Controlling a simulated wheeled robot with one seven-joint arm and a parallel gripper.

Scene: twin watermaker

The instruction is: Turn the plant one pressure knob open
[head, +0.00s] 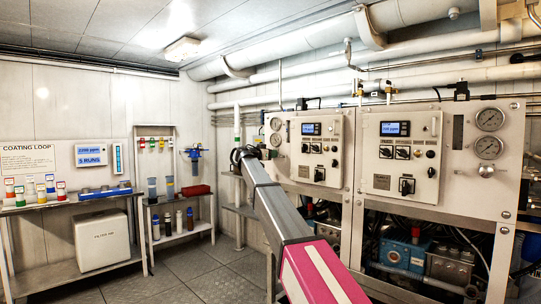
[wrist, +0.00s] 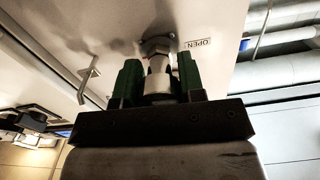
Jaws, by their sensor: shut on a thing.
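A pale metallic knob (wrist: 158,68) on a stem stands out from a light panel in the wrist view. An upside-down OPEN label (wrist: 197,43) is on the panel to its right. My gripper (wrist: 159,80) is shut on this knob, with one green finger on each side of it. In the head view my arm reaches to the left edge of the left control panel (head: 345,130), below its two gauges (head: 276,124). My gripper (head: 268,153) is small there and the knob is hidden behind it and the wrist.
A bent metal handle (wrist: 88,80) sticks out of the panel left of my gripper. Shelves (head: 180,198) stand at the back left. The floor (head: 200,268) between is clear.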

